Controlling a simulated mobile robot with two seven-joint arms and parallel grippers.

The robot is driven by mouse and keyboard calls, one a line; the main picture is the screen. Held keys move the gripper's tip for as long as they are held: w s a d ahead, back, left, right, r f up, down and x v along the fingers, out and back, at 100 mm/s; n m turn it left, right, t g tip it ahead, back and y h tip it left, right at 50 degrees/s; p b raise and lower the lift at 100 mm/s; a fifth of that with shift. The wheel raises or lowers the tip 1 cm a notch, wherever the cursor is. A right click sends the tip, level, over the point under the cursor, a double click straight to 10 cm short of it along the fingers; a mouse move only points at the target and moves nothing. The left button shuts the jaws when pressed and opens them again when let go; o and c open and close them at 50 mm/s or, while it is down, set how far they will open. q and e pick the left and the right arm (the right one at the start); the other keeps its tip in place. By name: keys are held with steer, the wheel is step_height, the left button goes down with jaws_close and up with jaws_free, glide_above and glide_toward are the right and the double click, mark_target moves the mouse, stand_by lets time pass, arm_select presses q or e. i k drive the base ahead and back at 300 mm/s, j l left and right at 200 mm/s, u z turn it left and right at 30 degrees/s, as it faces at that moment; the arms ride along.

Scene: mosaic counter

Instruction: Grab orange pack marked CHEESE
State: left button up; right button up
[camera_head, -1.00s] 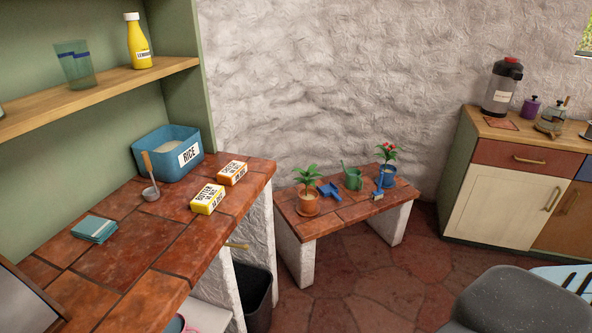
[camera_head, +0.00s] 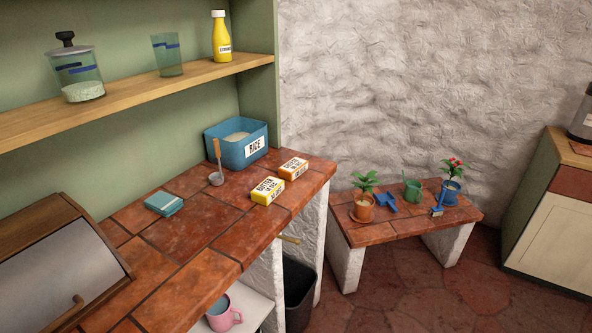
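The orange pack marked CHEESE (camera_head: 293,169) lies on the tiled counter (camera_head: 185,238), near its far right end. A yellow pack marked BUTTER (camera_head: 267,191) lies just in front of it and to the left. The small print on both packs is too small to read. Neither of my grippers shows in the head view.
A blue RICE bin (camera_head: 229,150) and a ladle (camera_head: 216,178) are left of the packs. Teal cloths (camera_head: 164,204) and a bread box (camera_head: 60,262) are further left. A shelf (camera_head: 130,93) hangs above. A low bench (camera_head: 372,232) holds potted plants.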

mark_target(291, 169)
steer(key=i+l, duration=0.2)
steer(key=l, duration=0.15)
steer(key=i+l+u, duration=0.1)
steer(key=i+l, duration=0.35)
steer(key=l, duration=0.3)
steer(key=i+l+u, duration=0.1)
steer(key=l, duration=0.25)
steer(key=i, duration=0.1)
